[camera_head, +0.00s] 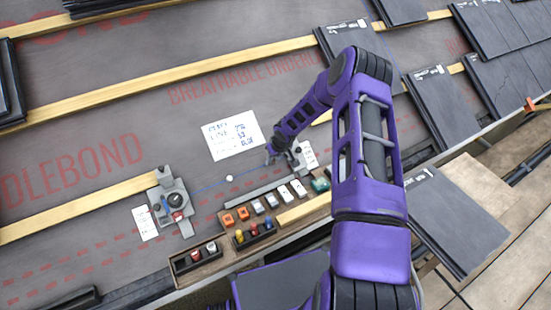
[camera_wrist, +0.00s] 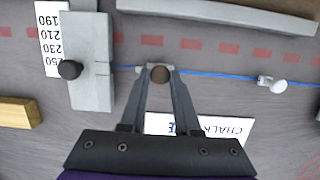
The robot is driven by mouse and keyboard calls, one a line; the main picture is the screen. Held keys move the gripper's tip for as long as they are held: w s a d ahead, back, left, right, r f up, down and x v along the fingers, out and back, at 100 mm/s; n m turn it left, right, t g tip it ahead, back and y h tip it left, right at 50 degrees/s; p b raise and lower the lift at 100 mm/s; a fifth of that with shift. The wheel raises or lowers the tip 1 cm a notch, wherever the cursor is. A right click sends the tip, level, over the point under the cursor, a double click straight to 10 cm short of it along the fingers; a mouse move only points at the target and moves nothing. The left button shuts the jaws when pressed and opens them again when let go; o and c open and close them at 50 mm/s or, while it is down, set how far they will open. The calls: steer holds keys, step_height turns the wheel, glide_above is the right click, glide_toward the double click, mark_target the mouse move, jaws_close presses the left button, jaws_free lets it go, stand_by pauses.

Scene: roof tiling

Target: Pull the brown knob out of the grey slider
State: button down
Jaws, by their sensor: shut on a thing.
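The brown knob (camera_wrist: 160,74) shows as a round dark top between my fingertips in the wrist view. My gripper (camera_wrist: 158,75) is shut on it. The grey slider (camera_wrist: 92,85) is the flat grey block to the left, with a black round knob (camera_wrist: 69,69) on it and a gap of ground between it and the brown knob. A small pale piece sits beside the brown knob on the slider's side; I cannot tell what it joins. In the head view my gripper (camera_head: 271,153) is just left of the slider (camera_head: 297,158), and the brown knob is hidden.
A blue line runs from the brown knob to a small white knob (camera_wrist: 278,86). A white chalk-line card (camera_head: 231,135) lies close by. A second grey fixture (camera_head: 172,203) stands at the left. A tray with several coloured pieces (camera_head: 250,232) lies in front. Wooden battens cross the roof.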

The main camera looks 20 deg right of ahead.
steer(key=c, duration=0.6)
jaws_free()
steer(key=p+v, duration=0.3)
steer(key=v, duration=1.4)
steer(key=shift+r, duration=0.25)
steer(key=shift+d, duration=0.1)
